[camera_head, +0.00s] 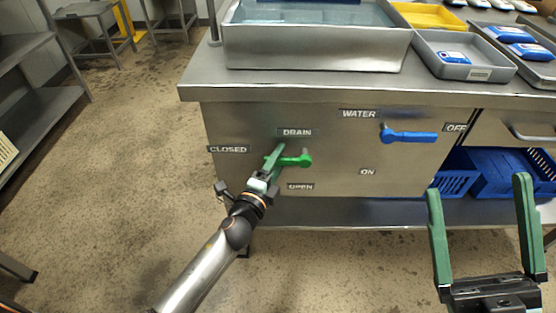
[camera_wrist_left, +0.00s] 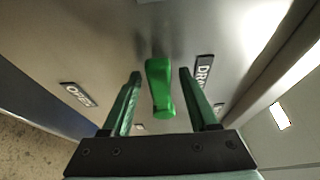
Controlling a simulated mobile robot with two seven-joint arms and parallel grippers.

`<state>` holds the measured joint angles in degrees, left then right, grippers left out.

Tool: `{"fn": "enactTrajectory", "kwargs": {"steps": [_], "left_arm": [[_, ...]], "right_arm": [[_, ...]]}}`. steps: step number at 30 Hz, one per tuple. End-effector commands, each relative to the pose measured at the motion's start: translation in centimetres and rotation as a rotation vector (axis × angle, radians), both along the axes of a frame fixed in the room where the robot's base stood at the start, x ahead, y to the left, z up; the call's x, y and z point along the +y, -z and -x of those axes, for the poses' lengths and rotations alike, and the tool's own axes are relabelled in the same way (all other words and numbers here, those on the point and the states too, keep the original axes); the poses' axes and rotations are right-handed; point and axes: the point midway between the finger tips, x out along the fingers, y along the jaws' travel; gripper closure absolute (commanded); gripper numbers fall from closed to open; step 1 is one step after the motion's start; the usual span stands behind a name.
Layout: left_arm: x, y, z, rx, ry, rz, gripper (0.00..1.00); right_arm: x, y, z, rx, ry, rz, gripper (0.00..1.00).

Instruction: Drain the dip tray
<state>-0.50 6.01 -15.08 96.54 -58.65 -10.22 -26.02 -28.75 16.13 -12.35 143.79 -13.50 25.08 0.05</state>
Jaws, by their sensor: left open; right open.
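The green drain handle (camera_head: 293,160) is on the front panel under the DRAIN label (camera_head: 297,132). It lies roughly level, pointing left toward the CLOSED label (camera_head: 228,149); the OPEN label (camera_head: 300,187) is below. My left gripper (camera_head: 272,160) is at the handle's left end. In the left wrist view the green handle (camera_wrist_left: 159,88) stands between the two open fingers (camera_wrist_left: 160,75), with gaps on both sides. The dip tray (camera_head: 313,48) on top of the counter holds clear bluish water. My right gripper (camera_head: 480,195) is open and empty at the lower right.
The blue water handle (camera_head: 410,136) points right toward the OFF label. A grey tray (camera_head: 463,60) with a blue packet and a yellow tray (camera_head: 430,16) stand on the counter. Blue crates (camera_head: 500,172) sit on the shelf below.

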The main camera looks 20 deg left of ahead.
Motion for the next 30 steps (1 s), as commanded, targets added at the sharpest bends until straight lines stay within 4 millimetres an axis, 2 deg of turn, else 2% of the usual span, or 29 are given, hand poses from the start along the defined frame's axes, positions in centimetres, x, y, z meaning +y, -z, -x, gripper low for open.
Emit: {"fn": "enactTrajectory", "kwargs": {"steps": [6, 22, 30], "left_arm": [[0.01, 0.01, -0.02, 0.000, 0.000, 0.000, 0.40], [0.01, 0.00, 0.00, 0.000, 0.000, 0.000, 1.00], [0.01, 0.00, 0.01, 0.000, 0.000, 0.000, 1.00]], "right_arm": [[0.01, 0.01, -0.01, 0.000, -0.001, -0.001, 0.09], [0.03, 0.00, 0.00, 0.000, -0.001, 0.000, 0.09], [0.03, 0.00, 0.01, -0.001, -0.001, 0.001, 0.09]]}}
